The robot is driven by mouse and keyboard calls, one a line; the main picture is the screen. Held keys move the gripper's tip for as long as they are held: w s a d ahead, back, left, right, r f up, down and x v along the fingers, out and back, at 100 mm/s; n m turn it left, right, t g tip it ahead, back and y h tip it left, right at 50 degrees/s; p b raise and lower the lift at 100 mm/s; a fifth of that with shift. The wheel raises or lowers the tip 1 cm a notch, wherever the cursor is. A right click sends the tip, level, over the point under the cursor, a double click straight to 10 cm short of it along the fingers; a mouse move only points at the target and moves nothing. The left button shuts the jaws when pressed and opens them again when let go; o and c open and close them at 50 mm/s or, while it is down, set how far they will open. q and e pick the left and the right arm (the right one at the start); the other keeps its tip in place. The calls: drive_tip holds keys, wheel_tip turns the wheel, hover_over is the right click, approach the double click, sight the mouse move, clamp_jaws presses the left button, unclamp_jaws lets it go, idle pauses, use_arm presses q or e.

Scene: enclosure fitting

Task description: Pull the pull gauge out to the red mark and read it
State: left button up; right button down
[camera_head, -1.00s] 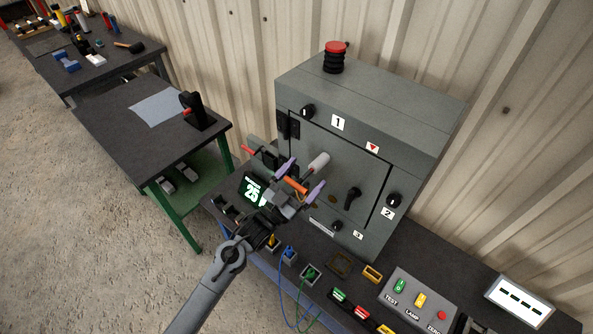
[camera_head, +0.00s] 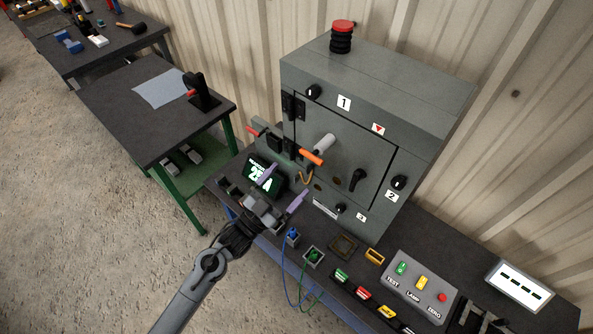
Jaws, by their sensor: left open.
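What looks like the pull gauge is a pale grey cylinder (camera_head: 324,143) with an orange handle (camera_head: 311,158), sticking out from the front of the grey enclosure (camera_head: 340,165). A dark display (camera_head: 252,168) with bright digits stands left of it; a finger partly covers the digits, and only a 2 reads clearly. My left gripper (camera_head: 283,187) is open and empty, its two purple fingertips apart, below and left of the orange handle and clear of it. I cannot make out a red mark on the gauge. My right gripper is out of view.
A red mushroom button (camera_head: 343,26) tops the enclosure. Black knobs (camera_head: 357,180) are on its front. A grey box with coloured buttons (camera_head: 421,286) and a white indicator unit (camera_head: 519,286) stand at right. Blue and green cables (camera_head: 284,280) hang over the bench front.

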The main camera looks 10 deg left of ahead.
use_arm(q)
drive_tip(key=shift+v, duration=1.5)
